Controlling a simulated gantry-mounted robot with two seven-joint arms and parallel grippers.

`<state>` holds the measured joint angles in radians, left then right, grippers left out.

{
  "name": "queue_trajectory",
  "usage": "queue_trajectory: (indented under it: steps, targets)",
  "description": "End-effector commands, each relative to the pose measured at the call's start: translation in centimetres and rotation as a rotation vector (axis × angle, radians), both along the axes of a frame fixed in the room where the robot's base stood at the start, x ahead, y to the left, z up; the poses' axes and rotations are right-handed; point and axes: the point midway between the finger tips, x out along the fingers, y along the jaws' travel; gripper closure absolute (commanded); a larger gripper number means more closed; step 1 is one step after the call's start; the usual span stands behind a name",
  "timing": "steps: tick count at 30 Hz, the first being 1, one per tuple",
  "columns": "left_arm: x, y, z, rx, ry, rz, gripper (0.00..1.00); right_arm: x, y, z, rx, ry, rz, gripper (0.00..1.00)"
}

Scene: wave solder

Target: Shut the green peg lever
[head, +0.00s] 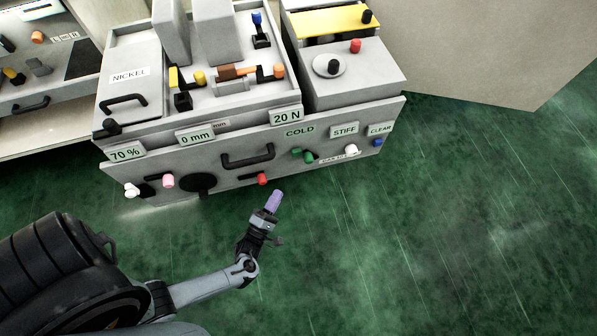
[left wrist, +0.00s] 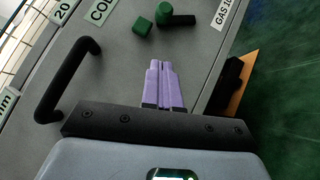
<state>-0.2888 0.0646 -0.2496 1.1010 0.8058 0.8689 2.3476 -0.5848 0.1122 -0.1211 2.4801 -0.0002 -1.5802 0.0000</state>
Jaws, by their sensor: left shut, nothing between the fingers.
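The green peg lever (head: 308,156) is on the front face of the grey machine, under the COLD label. In the left wrist view the green peg lever (left wrist: 165,14) shows a green round end and a dark arm pointing right. A separate small green block (left wrist: 143,25) sits just left of it. My left gripper (head: 275,198) has purple fingers and is in front of the machine, below and left of the lever. In the left wrist view the left gripper (left wrist: 161,64) is shut and empty, its tips apart from the lever. My right gripper is not in view.
A black bar handle (head: 248,160) sticks out left of the lever. A red knob (head: 263,179) is below it. A white knob (head: 351,150) and a blue knob (head: 378,142) are to the right. The green floor in front is clear.

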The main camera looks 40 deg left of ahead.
Motion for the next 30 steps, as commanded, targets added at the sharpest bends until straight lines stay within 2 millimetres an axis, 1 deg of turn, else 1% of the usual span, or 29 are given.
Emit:
queue_trajectory:
  steps: [1,9,14,15,21,25,30]
  targets:
    - [0.9,0.2,0.2,0.003,-0.004,-0.002,1.00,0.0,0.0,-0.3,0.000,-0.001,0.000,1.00]
    - [5.6,1.3,1.3,0.002,-0.005,-0.003,1.00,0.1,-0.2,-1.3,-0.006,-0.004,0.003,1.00]
    - [8.2,2.0,2.0,0.001,-0.005,-0.003,1.00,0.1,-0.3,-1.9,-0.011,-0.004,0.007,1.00]
    - [8.6,1.4,2.1,-0.001,-0.004,-0.005,1.00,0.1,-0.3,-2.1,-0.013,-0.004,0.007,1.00]
    - [10.3,0.3,2.9,-0.001,-0.002,-0.003,1.00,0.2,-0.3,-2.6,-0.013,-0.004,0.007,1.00]
    - [10.8,0.0,3.2,0.000,-0.002,-0.002,1.00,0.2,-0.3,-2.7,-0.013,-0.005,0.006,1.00]
    - [11.0,-0.2,3.3,0.000,-0.002,-0.002,1.00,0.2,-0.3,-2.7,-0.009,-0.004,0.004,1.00]
